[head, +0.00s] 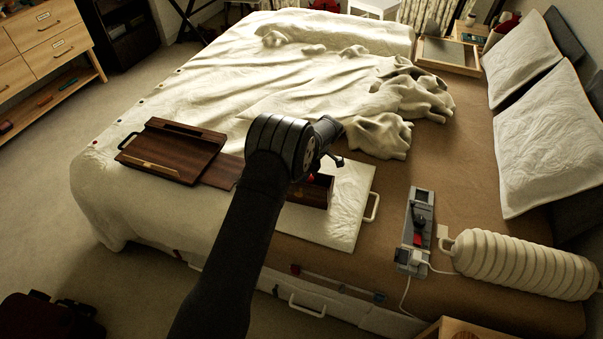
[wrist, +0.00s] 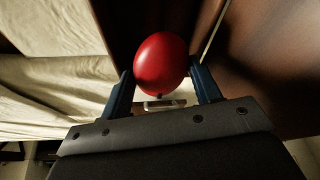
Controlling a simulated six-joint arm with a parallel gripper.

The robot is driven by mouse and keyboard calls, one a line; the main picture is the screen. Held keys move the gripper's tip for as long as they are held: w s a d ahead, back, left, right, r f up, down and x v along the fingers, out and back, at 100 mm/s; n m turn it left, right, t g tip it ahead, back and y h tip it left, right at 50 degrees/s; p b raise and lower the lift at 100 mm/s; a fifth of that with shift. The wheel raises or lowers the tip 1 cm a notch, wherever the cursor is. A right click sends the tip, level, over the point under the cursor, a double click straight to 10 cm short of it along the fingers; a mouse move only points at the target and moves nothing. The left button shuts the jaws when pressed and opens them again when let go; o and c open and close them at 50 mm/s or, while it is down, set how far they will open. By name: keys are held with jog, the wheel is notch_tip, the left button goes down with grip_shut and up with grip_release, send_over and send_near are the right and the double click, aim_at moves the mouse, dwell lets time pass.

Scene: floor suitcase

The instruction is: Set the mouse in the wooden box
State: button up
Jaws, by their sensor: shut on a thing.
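The mouse seems to be the smooth, rounded red thing (wrist: 161,63) in the wrist view. My gripper (wrist: 162,72) is shut on it, with a blue finger on each side. In the head view, only a small red patch of it (head: 312,178) shows below my wrist. A dark brown wooden box (head: 318,196) lies under and just beyond my gripper on the bed, partly hidden by my arm. Brown wooden surfaces (wrist: 258,50) also show close around the mouse in the wrist view. I cannot tell whether the mouse touches the box.
A dark wooden tray-like case (head: 172,150) lies left of my arm. A white panel with a handle (head: 350,205) is beside the box. A grey power strip (head: 416,230) and a ribbed cream roll (head: 520,264) lie to the right. A rumpled blanket (head: 300,80) covers the far bed.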

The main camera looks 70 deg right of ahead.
jog(key=shift+f, duration=0.2)
jog(key=shift+f, duration=0.4)
jog(key=o, duration=1)
jog(key=shift+o, duration=0.2)
jog(key=shift+r, duration=0.1)
jog(key=shift+r, duration=0.35)
jog(key=v, duration=1.2)
